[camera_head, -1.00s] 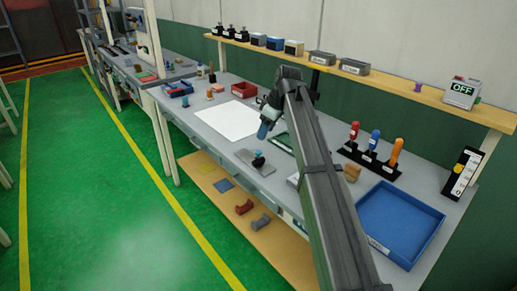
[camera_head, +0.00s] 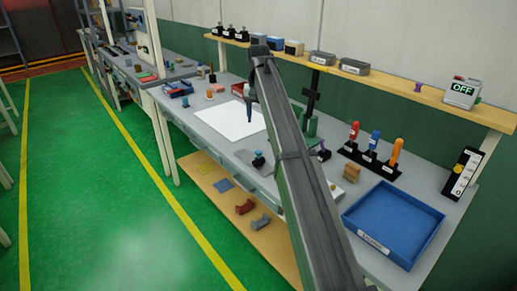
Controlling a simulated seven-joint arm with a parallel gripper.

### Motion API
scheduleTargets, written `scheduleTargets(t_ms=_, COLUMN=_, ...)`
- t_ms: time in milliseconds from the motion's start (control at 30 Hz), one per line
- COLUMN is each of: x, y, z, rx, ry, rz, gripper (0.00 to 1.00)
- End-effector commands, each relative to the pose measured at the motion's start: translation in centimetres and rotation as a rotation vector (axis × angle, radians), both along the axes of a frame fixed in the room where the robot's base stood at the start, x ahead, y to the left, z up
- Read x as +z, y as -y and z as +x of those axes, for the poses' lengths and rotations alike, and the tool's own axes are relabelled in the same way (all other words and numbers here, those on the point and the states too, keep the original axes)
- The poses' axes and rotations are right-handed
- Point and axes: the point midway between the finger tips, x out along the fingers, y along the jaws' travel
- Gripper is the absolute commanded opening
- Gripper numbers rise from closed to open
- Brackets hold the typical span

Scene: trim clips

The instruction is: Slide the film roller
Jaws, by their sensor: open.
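I cannot tell for sure which thing is the film roller; a small dark piece with a blue top (camera_head: 258,159) stands on a grey plate by the bench's front edge and may be it. My gripper (camera_head: 249,116) hangs pointing down over the white sheet (camera_head: 226,121), near its right part. It is open, small and partly hidden by my arm. It is apart from the blue-topped piece, farther back along the bench. I see nothing held in it.
A blue tray (camera_head: 393,222) lies at the right. Behind it stands a black rack (camera_head: 371,159) of red, blue and orange-handled tools. A wooden block (camera_head: 352,172) and a purple piece (camera_head: 323,152) are near my arm. A red bin (camera_head: 239,89) stands behind the sheet.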

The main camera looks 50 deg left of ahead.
Motion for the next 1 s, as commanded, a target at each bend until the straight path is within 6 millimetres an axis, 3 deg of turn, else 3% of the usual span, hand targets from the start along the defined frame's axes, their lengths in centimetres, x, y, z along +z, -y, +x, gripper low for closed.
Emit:
scheduleTargets(t_ms=200, x=-0.2, y=0.1, z=0.0, rx=-0.102, ry=-0.002, rz=-0.002, gripper=0.55)
scheduleTargets(t_ms=367, x=-1.6, y=0.1, z=-0.1, rx=-0.107, ry=-0.003, rz=-0.004, gripper=0.55)
scheduleTargets(t_ms=1000, x=-11.9, y=0.1, z=-0.1, rx=-0.103, ry=-0.003, rz=-0.002, gripper=0.55)
